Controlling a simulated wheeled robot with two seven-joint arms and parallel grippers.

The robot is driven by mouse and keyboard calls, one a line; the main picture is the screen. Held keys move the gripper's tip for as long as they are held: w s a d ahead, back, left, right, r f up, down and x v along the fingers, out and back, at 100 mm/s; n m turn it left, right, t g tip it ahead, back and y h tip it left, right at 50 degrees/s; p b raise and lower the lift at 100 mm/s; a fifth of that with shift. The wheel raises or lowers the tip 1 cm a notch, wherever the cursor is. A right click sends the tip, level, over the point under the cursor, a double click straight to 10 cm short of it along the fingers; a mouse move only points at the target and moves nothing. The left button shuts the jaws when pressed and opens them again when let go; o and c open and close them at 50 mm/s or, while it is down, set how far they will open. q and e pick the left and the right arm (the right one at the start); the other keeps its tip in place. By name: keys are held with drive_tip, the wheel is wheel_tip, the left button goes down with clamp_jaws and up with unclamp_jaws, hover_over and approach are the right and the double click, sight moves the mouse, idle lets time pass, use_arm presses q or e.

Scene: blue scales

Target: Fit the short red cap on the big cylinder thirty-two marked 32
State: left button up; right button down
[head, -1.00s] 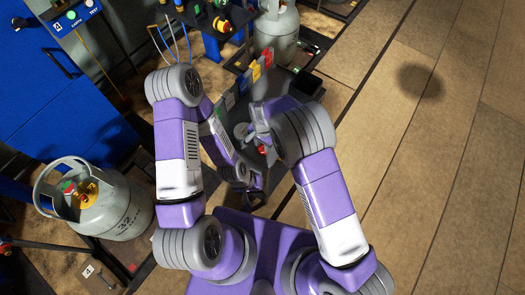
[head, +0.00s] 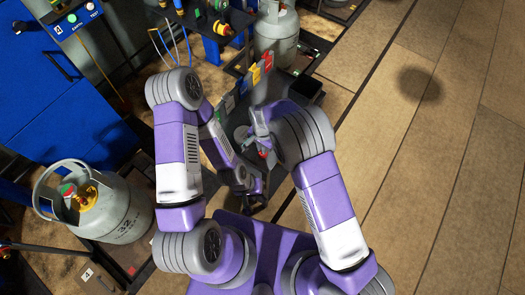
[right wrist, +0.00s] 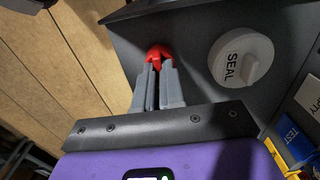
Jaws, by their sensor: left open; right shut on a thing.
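The big grey cylinder marked 32 (head: 122,212) stands at the left in the head view, with a collar handle and a yellow valve (head: 88,199) at its top. My right gripper (right wrist: 155,72) is shut on the small red cap (right wrist: 159,53). The cap sticks out beyond the fingertips, and the fingers hide part of it. In the head view the red cap (head: 263,154) shows small by the right gripper, well to the right of the cylinder. My left gripper (head: 252,190) is open, lower and close by, partly hidden by its own arm.
A dark grey tray (right wrist: 195,22) lies beneath the right gripper, with a white round piece marked SEAL (right wrist: 241,57) on it. Another grey cylinder (head: 277,35) stands at the back. The wooden floor (head: 430,150) at the right is clear.

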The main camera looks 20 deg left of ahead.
drive_tip(key=shift+r+p, duration=1.25)
drive_tip(key=shift+r, duration=0.55)
